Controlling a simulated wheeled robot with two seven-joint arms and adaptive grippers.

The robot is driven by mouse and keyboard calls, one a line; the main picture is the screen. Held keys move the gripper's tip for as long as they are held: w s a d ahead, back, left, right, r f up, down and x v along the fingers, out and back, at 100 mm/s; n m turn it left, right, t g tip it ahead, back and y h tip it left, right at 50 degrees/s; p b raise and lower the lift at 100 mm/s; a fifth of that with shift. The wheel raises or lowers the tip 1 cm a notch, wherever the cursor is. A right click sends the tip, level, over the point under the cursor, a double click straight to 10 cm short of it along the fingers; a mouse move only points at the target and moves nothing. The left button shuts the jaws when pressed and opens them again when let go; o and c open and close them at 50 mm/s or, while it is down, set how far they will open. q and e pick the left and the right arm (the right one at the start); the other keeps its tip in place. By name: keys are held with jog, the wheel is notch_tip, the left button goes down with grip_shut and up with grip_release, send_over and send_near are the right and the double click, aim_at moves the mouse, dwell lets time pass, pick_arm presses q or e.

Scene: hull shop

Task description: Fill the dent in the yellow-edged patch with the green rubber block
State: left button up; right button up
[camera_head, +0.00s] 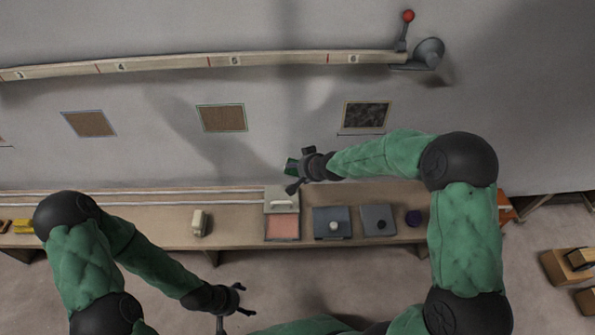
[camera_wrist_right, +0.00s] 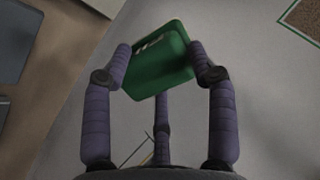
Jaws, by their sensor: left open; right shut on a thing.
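The green rubber block (camera_head: 291,166) is held in my right gripper (camera_head: 297,170) in front of the grey hull wall, above the bench. In the right wrist view the fingers (camera_wrist_right: 162,72) are shut on the block (camera_wrist_right: 158,62), which sits tilted between them. The patch with a pale yellowish edge (camera_head: 366,115) is on the wall at the right, dark and rough inside. The block is apart from it, to its lower left. Any dent inside cannot be made out. My left gripper (camera_head: 238,306) is open and empty in front of the bench.
A green-edged patch (camera_head: 222,117) and a blue-edged patch (camera_head: 90,123) are further left on the wall. A numbered rail (camera_head: 180,64) runs above, with a red-knobbed lever (camera_head: 407,17).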

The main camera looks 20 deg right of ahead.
jog(key=shift+w+d+r+m+t, duration=0.2)
jog(key=shift+d+t, duration=0.2)
jog(key=shift+d, duration=0.15)
jog(key=shift+w+d+r+m+t, duration=0.1)
jog(key=shift+w+d+r+t, duration=0.1)
jog(key=shift+d+t, duration=0.3)
jog(key=d+r+m+t+h+b, duration=0.3)
jog(key=d+r+t+h+b, duration=0.25)
jog(key=d, duration=0.75)
jog(key=shift+y, duration=0.25)
jog(key=shift+w+d+r+p, duration=0.2)
jog(key=shift+w+d+p, duration=0.05)
jog(key=shift+w, duration=0.5)
jog(key=shift+w+d+r+p, duration=0.2)
jog(key=shift+w+d+p, duration=0.1)
jog(key=shift+w, duration=0.4)
jog(key=shift+w+d+r+p, duration=0.2)
jog(key=shift+w+d+p, duration=0.05)
jog(key=shift+w, duration=0.5)
jog(key=o, duration=0.7)
jog(key=shift+c, duration=1.1)
